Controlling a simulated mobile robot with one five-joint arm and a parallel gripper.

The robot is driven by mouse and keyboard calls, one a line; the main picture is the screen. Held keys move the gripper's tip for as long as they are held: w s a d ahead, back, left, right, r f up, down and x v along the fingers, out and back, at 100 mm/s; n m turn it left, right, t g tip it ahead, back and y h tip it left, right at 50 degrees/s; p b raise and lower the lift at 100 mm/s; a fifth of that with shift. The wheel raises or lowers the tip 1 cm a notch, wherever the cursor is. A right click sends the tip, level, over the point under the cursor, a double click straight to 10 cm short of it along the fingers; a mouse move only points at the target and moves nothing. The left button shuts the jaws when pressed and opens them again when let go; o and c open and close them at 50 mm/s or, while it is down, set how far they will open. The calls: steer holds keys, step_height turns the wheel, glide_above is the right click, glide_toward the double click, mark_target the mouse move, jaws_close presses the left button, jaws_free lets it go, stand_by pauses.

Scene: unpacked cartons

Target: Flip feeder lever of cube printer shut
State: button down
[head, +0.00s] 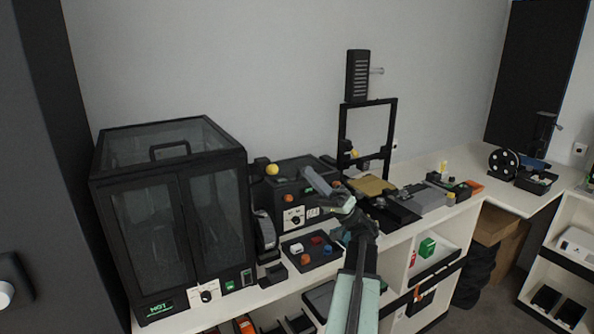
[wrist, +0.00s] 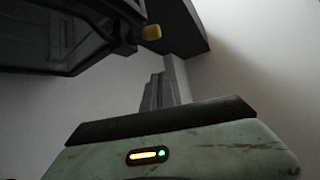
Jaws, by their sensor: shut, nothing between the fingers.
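The cube printer (head: 170,215) is the dark enclosed box with clear doors at the left of the bench. A yellow knob (head: 272,169), seemingly the end of its feeder lever, sticks out at its upper right side. In the wrist view a yellow knob (wrist: 151,32) shows on a dark mount beside a dark framed panel; I cannot tell the lever's exact angle. My gripper (head: 308,173) is shut and empty, to the right of the knob in the head view and apart from it. Its grey fingers also show in the wrist view (wrist: 158,80), below the knob.
A smaller black machine (head: 285,190) with an orange knob stands behind my gripper. A tray of coloured parts (head: 312,262) lies in front of it. An open-frame printer (head: 343,140) stands to the right. A spool (head: 265,230) hangs close to the cube printer's right side.

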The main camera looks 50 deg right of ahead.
mark_target(270, 171)
steer(key=p+x, duration=0.6)
steer(key=x, duration=0.3)
steer(key=a+f+b, duration=0.1)
steer(key=f+b, duration=0.1)
steer(key=a+f+b, duration=0.1)
steer(key=shift+s+a, duration=0.25)
steer(key=shift+a, duration=0.1)
